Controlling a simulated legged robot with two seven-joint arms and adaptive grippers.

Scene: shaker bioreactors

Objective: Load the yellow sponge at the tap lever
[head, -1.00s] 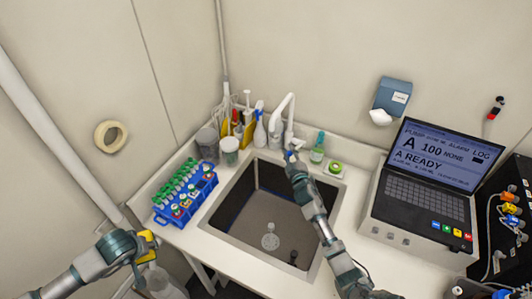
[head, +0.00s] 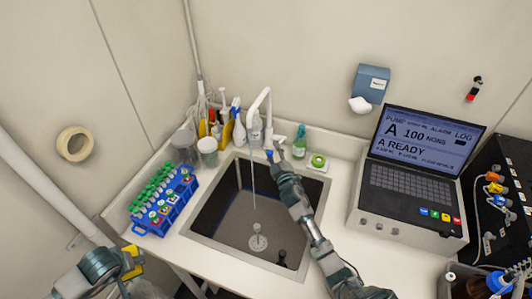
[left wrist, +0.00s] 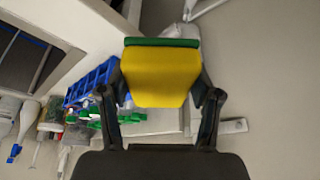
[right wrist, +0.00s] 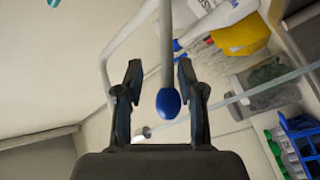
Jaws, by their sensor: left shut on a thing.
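The yellow sponge (left wrist: 160,78) with a green edge is clamped between the fingers of my left gripper (left wrist: 160,95). In the head view the sponge (head: 131,262) shows at the lower left, beside the counter. The white tap (head: 264,97) stands behind the sink (head: 215,235), and a thin stream of water (head: 254,185) falls from it. My right gripper (head: 274,156) is beside the tap. In the right wrist view the blue-tipped tap lever (right wrist: 168,102) shows between the open fingers of my right gripper (right wrist: 158,88), apparently touching neither.
A blue rack (head: 165,215) of green-capped tubes stands left of the sink. Jars (head: 207,150) and bottles stand behind it. A green bottle (head: 299,143) and a small dish with a green item (head: 317,162) are right of the tap. A laptop-like pump console (head: 410,187) fills the right counter.

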